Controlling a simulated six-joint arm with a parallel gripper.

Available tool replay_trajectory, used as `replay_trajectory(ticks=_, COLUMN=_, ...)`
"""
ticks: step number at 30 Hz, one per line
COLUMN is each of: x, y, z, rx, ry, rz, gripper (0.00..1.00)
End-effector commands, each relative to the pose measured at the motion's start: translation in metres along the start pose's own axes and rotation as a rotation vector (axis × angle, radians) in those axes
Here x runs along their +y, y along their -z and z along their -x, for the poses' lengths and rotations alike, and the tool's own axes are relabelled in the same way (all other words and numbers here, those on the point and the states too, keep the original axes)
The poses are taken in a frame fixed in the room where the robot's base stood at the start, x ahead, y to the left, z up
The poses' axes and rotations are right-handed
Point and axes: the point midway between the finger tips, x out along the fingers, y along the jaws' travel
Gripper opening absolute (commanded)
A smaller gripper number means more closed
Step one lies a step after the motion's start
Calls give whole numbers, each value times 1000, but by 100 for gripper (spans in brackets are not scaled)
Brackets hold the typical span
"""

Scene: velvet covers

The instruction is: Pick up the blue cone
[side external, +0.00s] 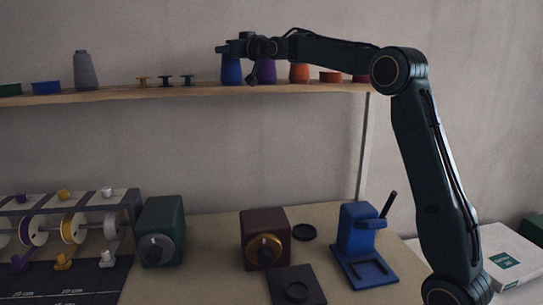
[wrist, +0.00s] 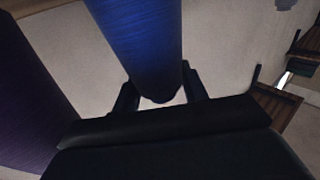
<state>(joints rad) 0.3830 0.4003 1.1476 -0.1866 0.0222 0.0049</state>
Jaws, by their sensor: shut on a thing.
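The blue cone (side external: 231,72) stands upright on the wooden shelf (side external: 130,94) in the side external view. My gripper (side external: 233,49) is at the top of the cone, shut on it. In the wrist view the blue cone (wrist: 142,40) fills the upper middle. The dark fingers of my gripper (wrist: 160,98) sit on either side of its narrow end. I cannot tell whether the cone's base touches the shelf.
A purple cone (side external: 267,74) stands close right of the blue one; it also looms at left in the wrist view (wrist: 30,95). An orange cone (side external: 299,73) is farther right. Machines, including a blue one (side external: 358,235), are below.

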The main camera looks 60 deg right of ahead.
Motion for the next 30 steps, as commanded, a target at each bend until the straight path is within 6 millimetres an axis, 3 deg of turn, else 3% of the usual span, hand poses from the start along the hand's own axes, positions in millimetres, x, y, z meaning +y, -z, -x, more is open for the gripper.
replay_trajectory(ticks=13, x=0, y=17, z=0, rx=2, ry=0, rz=1, gripper=8)
replay_trajectory(ticks=30, x=0, y=76, z=0, rx=3, ry=0, rz=1, gripper=8)
